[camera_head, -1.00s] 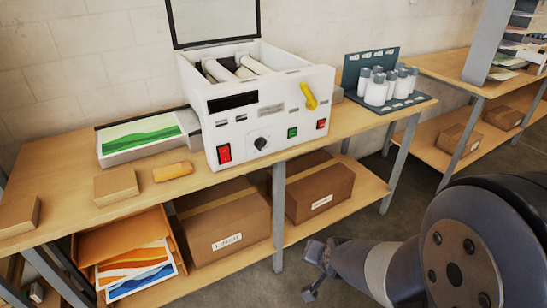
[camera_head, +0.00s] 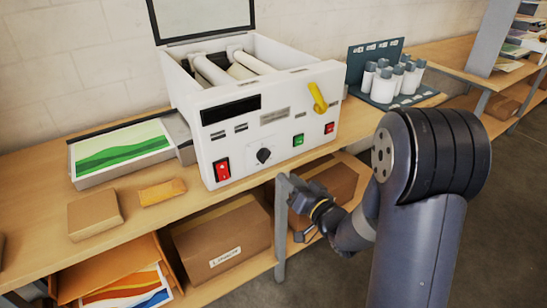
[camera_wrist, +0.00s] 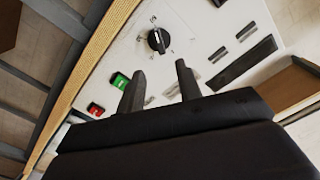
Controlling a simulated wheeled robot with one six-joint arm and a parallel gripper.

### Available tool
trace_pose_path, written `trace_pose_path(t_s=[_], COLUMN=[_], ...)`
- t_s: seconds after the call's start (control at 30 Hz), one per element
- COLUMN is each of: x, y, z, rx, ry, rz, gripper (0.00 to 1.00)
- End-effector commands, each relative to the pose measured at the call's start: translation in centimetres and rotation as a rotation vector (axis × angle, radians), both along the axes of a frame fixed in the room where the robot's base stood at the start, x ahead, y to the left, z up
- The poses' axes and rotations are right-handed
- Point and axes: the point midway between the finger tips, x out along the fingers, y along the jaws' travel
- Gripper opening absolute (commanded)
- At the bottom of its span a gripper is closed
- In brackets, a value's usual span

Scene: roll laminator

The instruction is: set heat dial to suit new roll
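The white laminator (camera_head: 240,150) stands on the wooden bench with its lid raised and rollers showing. Its heat dial (camera_head: 263,155) is a black knob on the front panel, between a red rocker switch (camera_head: 222,169) and a green button (camera_head: 298,140). In the wrist view the dial (camera_wrist: 158,40) has marks around it and shows beyond my fingertips. My gripper (camera_head: 293,193) is in front of the panel, lower right of the dial and apart from it. In the wrist view its two fingers (camera_wrist: 160,78) are spread with nothing between them.
A yellow lever (camera_head: 317,98) and a red button (camera_head: 329,128) sit on the panel's right. A rack of white-and-grey bottles (camera_head: 385,85) stands right of the machine. A tray with a green print (camera_head: 122,148) and small boxes (camera_head: 93,214) lie left. Cartons (camera_head: 222,240) fill the lower shelf.

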Motion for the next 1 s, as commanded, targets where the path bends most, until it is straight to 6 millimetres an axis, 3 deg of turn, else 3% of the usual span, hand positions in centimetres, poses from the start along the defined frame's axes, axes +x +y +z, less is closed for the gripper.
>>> trace_pose_path(t_s=[0.5,0.97,1.0], x=[7.2,8.2,8.2], y=[4.9,5.5,5.5], z=[0.1,0.0,0.0], rx=[-0.003,-0.003,-0.003], ry=[0.0,0.001,0.001], rz=[-0.001,-0.004,-0.004], gripper=[0.34,0.34,0.3])
